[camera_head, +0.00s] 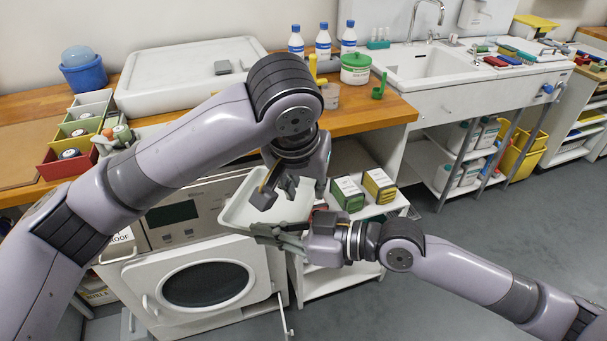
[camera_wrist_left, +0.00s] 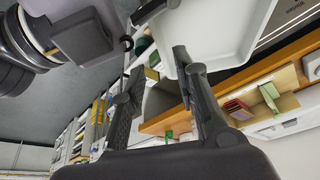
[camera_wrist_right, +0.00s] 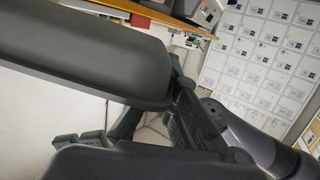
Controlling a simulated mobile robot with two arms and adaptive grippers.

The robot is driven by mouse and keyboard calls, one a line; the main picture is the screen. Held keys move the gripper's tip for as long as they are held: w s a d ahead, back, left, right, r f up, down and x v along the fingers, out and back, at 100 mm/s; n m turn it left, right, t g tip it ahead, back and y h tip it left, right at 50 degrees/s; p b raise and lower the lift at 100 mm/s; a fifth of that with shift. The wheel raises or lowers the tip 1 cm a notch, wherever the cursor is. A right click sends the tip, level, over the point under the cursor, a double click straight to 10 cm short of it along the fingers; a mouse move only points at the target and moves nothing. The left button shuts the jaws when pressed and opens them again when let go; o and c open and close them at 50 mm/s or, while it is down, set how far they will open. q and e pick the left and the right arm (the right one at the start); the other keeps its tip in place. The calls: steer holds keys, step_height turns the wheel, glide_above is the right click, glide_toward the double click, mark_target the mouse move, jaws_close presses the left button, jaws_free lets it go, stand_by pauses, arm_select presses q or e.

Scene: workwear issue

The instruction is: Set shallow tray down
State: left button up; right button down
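The shallow tray (camera_head: 240,210) is white, with a raised rim. It lies in front of the wooden counter, between the oven-like appliance and the small shelf unit. In the left wrist view it shows large at the top (camera_wrist_left: 222,30). My left gripper (camera_head: 275,188) is above the tray's far right part, fingers apart, with nothing seen between them (camera_wrist_left: 158,65). My right gripper (camera_head: 262,232) is at the tray's near edge, its fingers overlapping the rim. A dark rounded shape covers much of the right wrist view, so its grip on the rim is unclear. What supports the tray is hidden.
The appliance (camera_head: 160,240) stands left, its round-windowed door (camera_head: 255,255) ajar. A green box (camera_head: 346,195) and a yellow box (camera_head: 379,186) stand on the shelf unit (camera_head: 398,203) right of the tray. The counter (camera_head: 375,115) behind carries bottles and bins. Floor (camera_head: 480,220) is clear at right.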

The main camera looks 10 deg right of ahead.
mark_target(310, 204)
arm_select(q)
steer(key=x, duration=0.8)
steer(key=shift+w+f, duration=0.15)
steer(key=shift+f, duration=0.1)
steer(key=shift+c, duration=0.3)
jaws_close()
steer(key=shift+d, duration=0.1)
arm_select(e)
steer(key=c, duration=2.3)
jaws_free()
steer(key=o, duration=0.6)
